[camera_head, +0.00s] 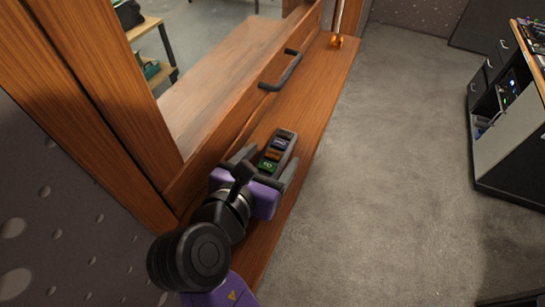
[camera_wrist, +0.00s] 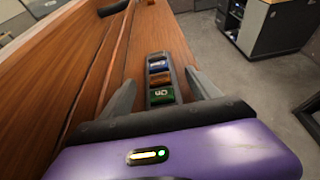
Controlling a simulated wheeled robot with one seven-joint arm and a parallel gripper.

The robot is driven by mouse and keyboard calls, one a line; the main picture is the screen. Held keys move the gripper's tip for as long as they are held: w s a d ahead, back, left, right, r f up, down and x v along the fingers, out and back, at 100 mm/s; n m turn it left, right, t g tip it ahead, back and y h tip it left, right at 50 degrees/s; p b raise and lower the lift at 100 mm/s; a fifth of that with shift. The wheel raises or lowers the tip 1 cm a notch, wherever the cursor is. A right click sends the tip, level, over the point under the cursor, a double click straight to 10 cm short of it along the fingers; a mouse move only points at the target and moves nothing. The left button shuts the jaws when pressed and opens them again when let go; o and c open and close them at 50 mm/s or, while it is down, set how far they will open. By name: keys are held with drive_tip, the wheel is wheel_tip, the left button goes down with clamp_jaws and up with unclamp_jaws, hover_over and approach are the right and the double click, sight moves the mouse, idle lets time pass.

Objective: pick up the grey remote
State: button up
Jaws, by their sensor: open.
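The grey remote (camera_head: 286,137) lies on the wooden sill, with its long side running away from me. It carries blue, orange and green buttons, the green one nearest me. My gripper (camera_head: 268,168) is open, with one finger on each side of the remote's near end. In the wrist view the remote (camera_wrist: 160,78) shows between the two fingers of my gripper (camera_wrist: 160,90). Gaps show on both sides, so the fingers look apart from it. I cannot tell how high the fingertips are above the sill.
The sill (camera_head: 318,98) is narrow, with a wooden window frame on its left and an open drop to the grey floor (camera_head: 390,150) on its right. A dark handle (camera_head: 282,72) sits beyond the remote. A small orange thing (camera_head: 337,41) stands at the far end. A cabinet (camera_head: 510,140) stands far right.

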clamp_jaws()
drive_tip(key=shift+r, duration=0.1)
